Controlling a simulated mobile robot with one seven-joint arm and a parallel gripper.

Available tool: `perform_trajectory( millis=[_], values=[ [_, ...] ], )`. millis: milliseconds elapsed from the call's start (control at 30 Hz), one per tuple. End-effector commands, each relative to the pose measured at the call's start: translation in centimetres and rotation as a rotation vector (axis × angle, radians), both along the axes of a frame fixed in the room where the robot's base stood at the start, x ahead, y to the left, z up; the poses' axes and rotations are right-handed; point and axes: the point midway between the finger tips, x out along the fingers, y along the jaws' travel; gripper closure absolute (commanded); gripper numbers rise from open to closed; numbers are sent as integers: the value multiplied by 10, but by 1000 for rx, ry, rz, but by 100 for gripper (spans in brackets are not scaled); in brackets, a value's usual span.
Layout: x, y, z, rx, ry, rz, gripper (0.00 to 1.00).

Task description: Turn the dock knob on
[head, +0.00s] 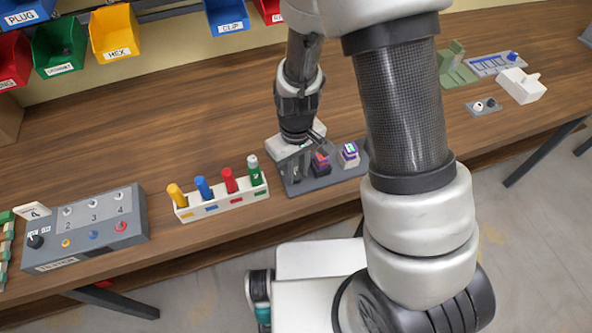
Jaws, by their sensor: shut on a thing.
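The dock (325,186) is a dark grey flat base near the front edge of the table, in the middle of the head view. Two small blocks with purple, white and coloured parts stand on it: one (321,163) close beside my gripper, the other (349,154) further right. My gripper (296,172) points down over the left part of the dock and is shut on what seems to be the dock knob. The knob is hidden by the fingers, so its setting cannot be told.
A white rack (222,207) with yellow, blue, red and green tools stands left of the dock. A grey tester box (130,232) is further left. Coloured bins (112,35) hang at the back. A green fixture (455,68) and white block (521,86) stand right. Table behind the dock is clear.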

Motion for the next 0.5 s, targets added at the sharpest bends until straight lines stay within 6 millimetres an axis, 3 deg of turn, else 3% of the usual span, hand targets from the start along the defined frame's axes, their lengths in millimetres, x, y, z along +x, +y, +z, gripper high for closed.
perform_trajectory(
  millis=[500],
  values=[
    [0, 0, 1, 0, 0, -405, 98]
  ],
)
